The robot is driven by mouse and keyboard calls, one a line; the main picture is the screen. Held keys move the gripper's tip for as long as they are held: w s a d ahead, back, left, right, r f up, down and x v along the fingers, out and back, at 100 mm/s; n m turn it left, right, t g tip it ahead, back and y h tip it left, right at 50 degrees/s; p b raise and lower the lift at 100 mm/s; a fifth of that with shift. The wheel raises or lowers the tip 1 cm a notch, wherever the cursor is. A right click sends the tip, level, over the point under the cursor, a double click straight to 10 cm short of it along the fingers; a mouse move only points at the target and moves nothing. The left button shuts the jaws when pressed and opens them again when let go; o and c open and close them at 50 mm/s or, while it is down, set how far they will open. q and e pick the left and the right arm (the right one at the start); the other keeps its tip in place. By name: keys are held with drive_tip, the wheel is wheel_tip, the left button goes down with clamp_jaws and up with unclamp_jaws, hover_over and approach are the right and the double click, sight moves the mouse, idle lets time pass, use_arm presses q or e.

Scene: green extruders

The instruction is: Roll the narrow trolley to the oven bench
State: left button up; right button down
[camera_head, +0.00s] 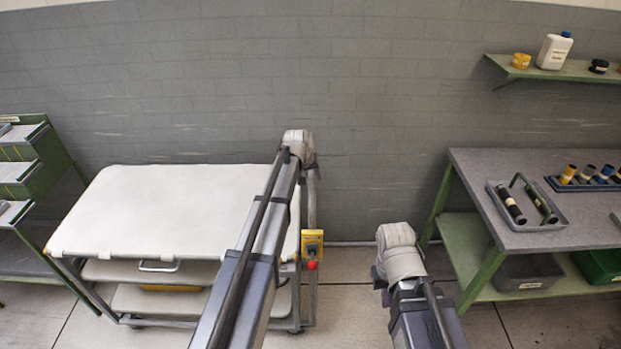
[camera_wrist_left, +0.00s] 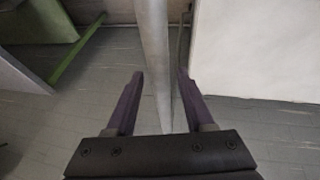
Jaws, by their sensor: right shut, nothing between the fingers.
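The trolley (camera_head: 180,205) has a white top, lower shelves and castors, and stands against the wall at the left centre. A yellow box with a red button (camera_head: 312,245) sits at its right end, next to the upright handle frame (camera_head: 312,200). My left gripper (camera_head: 299,150) is at that end. In the left wrist view my left gripper (camera_wrist_left: 158,98) is open, with a grey bar (camera_wrist_left: 153,50) between its fingers and gaps on both sides. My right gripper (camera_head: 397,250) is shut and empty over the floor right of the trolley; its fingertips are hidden. No oven shows.
A green-framed bench (camera_head: 490,190) stands at the right, with a tool caddy (camera_head: 527,205) and dark bins below. A green rack (camera_head: 40,185) stands at the far left. Floor (camera_head: 350,300) is clear between trolley and bench.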

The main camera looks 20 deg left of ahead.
use_arm(q)
clamp_jaws()
idle(1.2)
